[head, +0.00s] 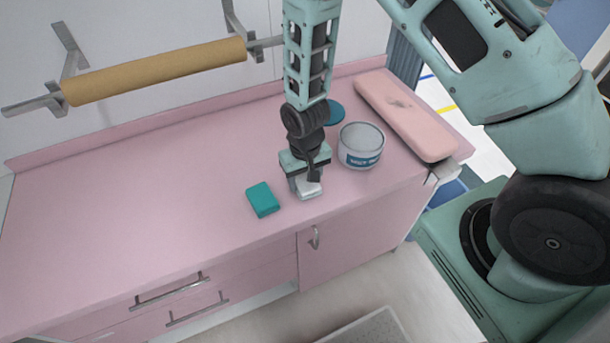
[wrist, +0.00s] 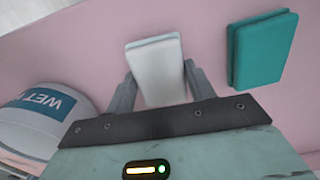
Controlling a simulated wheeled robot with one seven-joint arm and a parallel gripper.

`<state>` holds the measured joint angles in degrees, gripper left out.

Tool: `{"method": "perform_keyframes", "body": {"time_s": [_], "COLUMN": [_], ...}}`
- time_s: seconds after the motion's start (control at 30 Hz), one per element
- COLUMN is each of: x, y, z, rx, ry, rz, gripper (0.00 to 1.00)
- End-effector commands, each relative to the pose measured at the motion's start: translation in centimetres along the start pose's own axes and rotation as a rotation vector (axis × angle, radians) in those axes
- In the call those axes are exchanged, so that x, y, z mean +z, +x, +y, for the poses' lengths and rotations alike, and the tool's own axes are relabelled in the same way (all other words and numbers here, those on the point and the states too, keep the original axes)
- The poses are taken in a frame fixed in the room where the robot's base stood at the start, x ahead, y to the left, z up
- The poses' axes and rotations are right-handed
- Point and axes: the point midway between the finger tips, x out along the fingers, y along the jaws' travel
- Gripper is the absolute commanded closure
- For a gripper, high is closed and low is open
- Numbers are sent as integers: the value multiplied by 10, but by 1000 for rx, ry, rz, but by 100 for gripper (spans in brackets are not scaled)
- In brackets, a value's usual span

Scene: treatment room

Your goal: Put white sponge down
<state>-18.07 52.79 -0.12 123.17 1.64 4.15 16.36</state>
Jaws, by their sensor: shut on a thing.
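The white sponge (wrist: 158,70) is a pale rounded block between the two fingers of my gripper (wrist: 160,82) in the wrist view. In the head view the white sponge (head: 310,189) shows below my gripper (head: 306,184), low over the pink counter (head: 150,190) near its front edge. My gripper is shut on it. I cannot tell whether the sponge touches the counter.
A teal sponge (head: 263,199) lies just left of my gripper. A white wet-wipes tub (head: 361,147) stands close on the right. Behind are a blue round item (head: 335,111) and a long pink pad (head: 406,113). The counter's left side is clear.

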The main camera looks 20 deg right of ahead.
Motion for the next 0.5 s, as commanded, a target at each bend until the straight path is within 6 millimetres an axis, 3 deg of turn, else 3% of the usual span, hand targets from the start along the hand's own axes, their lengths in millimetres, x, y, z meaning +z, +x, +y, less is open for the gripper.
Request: {"method": "perform_keyframes", "body": {"time_s": [0.37, 0.4, 0.47, 0.5], "x": [0, 0, 0, 0], "y": [5, 4, 4, 4], "z": [0, 0, 0, 0], "rx": [0, -1, 0, 0], "ry": [0, 0, 0, 0], "rz": [1, 2, 1, 1], "gripper": [71, 41, 24, 24]}}
